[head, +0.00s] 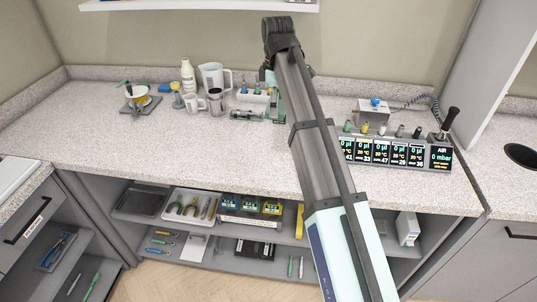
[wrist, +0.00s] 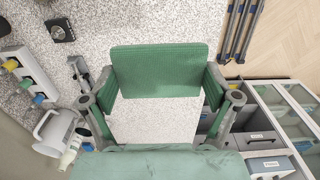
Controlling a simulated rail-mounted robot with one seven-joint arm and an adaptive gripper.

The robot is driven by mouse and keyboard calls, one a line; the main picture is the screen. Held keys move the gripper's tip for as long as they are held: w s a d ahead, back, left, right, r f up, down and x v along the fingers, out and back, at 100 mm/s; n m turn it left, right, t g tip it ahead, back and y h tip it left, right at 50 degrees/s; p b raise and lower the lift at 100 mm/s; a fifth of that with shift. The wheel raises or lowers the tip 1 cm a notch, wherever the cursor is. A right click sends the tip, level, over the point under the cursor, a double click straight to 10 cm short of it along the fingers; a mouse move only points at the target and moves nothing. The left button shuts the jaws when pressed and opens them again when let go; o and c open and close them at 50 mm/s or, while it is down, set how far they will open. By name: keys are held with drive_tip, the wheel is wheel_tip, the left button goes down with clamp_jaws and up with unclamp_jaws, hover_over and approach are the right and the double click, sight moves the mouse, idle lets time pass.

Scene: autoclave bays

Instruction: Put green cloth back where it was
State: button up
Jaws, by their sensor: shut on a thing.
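The green cloth (wrist: 160,70) spans the gap between the fingers of my gripper (wrist: 160,84) in the wrist view, as a flat, textured, folded-looking piece. My gripper is shut on it. The speckled counter (wrist: 150,122) shows below and around the cloth; I cannot tell how high above it the cloth is. In the head view my arm reaches over the counter (head: 110,105) towards the back, and my gripper is mostly hidden beside a small patch of green.
A display unit (head: 385,152) is at the right. Shelves below hold a tool tray (head: 172,196) and boxes. The counter's left front is clear.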

sight(276, 158)
wheel_tip(276, 158, down, 19)
drive_tip(key=p, duration=0.3)
drive_tip(key=shift+d+p, duration=0.15)
drive_tip(key=shift+p, duration=0.25)
drive_tip(key=shift+f, duration=0.1)
drive_tip(key=o, duration=0.9)
drive_tip(key=shift+c, duration=0.2)
wheel_tip(276, 158, up, 12)
drive_tip(key=b, duration=0.2)
